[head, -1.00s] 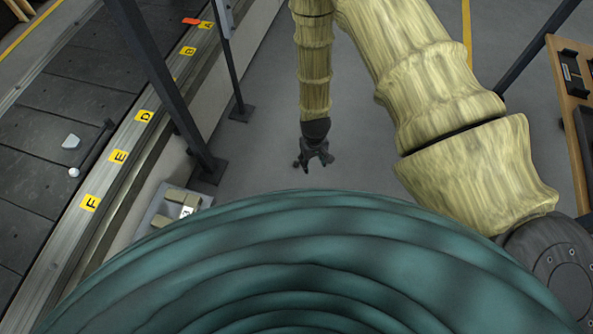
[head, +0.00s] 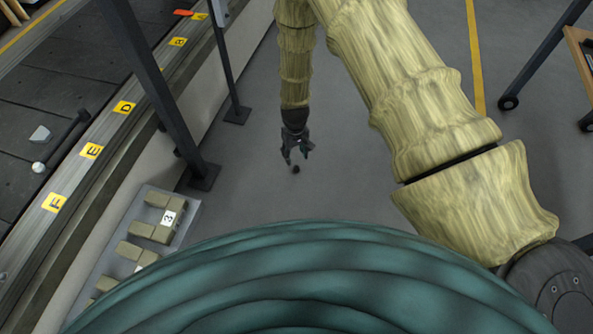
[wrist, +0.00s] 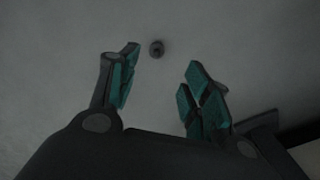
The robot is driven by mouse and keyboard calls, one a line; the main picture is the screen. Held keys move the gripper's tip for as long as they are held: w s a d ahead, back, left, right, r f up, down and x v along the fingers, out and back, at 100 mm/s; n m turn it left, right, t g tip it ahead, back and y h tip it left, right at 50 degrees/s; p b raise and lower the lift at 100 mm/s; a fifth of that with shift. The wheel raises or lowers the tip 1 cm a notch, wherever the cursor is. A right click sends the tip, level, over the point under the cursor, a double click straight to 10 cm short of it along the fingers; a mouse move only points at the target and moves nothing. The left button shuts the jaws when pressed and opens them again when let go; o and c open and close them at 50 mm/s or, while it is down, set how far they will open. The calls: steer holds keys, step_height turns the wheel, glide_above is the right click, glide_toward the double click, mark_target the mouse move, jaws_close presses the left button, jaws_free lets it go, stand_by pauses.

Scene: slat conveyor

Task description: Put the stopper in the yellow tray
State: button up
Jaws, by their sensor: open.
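A small dark round piece with a lighter centre, which looks like the stopper (head: 296,170), shows against the grey floor just below my gripper's fingertips in the head view. In the wrist view the same stopper (wrist: 156,48) sits beyond the fingertips, between their lines and nearer the left finger. My gripper (head: 294,156) points down with its green-padded fingers apart. In the wrist view my gripper (wrist: 158,83) is open with nothing between the fingers. No yellow tray shows in either view.
The slat conveyor (head: 30,75) runs along the left, with a pale block (head: 40,133) and a small white ball (head: 38,167) on it. Dark posts (head: 155,85) stand beside it. A grey tray (head: 190,222) holds several beige blocks. Open floor surrounds my gripper.

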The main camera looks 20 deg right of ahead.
mark_target(297, 166)
step_height(297, 166, down, 4)
steer(key=shift+f+b, duration=0.15)
steer(key=shift+b, duration=0.65)
steer(key=f+b, duration=0.2)
steer(key=f, duration=0.1)
steer(key=f+b, duration=0.2)
steer(key=shift+w+d, duration=0.15)
steer(key=shift+d, duration=0.15)
steer(key=c, duration=0.9)
